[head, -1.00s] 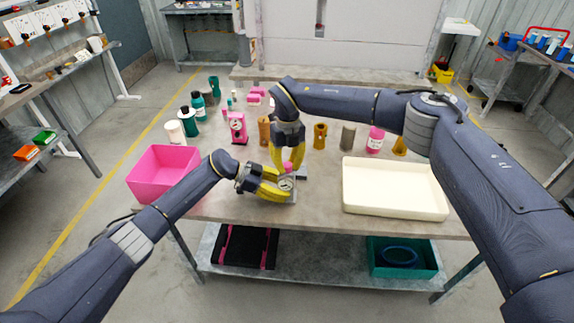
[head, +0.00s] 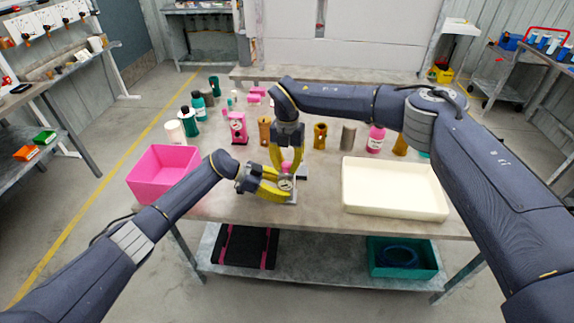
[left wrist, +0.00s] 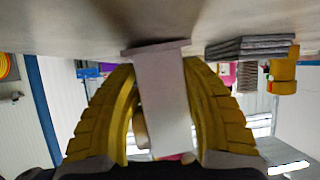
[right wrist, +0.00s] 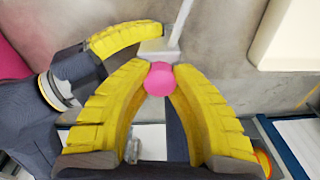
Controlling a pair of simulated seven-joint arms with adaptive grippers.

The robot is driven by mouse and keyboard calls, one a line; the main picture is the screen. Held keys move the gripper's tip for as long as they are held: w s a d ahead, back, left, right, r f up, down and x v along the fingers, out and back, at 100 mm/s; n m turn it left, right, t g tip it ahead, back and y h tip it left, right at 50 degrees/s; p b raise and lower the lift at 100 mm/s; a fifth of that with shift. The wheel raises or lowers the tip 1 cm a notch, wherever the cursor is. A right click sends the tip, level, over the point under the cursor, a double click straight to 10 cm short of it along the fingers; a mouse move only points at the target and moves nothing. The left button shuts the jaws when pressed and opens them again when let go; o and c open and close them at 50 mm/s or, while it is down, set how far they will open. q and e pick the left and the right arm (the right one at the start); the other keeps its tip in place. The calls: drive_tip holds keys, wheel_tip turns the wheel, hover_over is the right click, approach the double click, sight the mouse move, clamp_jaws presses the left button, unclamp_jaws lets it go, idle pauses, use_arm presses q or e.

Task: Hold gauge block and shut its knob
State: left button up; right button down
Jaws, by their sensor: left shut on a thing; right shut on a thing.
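The gauge block stands on the table near its front edge; its round dial (head: 286,184) shows in the head view, and its pale grey body (left wrist: 163,90) shows in the left wrist view. My left gripper (head: 284,188) is shut on the block, with yellow fingers on both sides of the body (left wrist: 163,100). The pink knob (right wrist: 159,78) sits at the block's top. My right gripper (head: 286,164) comes down from above and is shut on the knob, its two fingertips touching its sides. The fingers hide part of the block.
A pink bin (head: 165,172) stands at the left and a cream tray (head: 395,187) at the right. Bottles and pump parts, including a pink gauge stand (head: 238,128) and a dark yellow part (head: 320,136), line the back. Bare table lies between the block and tray.

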sight(287, 162)
idle(0.5)
drive_tip(key=c, duration=1)
unclamp_jaws()
drive_tip(key=r, duration=0.8)
drive_tip(key=w+r, duration=0.1)
drive_tip(key=r, duration=0.3)
use_arm(q)
drive_tip(key=o, duration=1)
drive_tip(key=shift+c, duration=0.2)
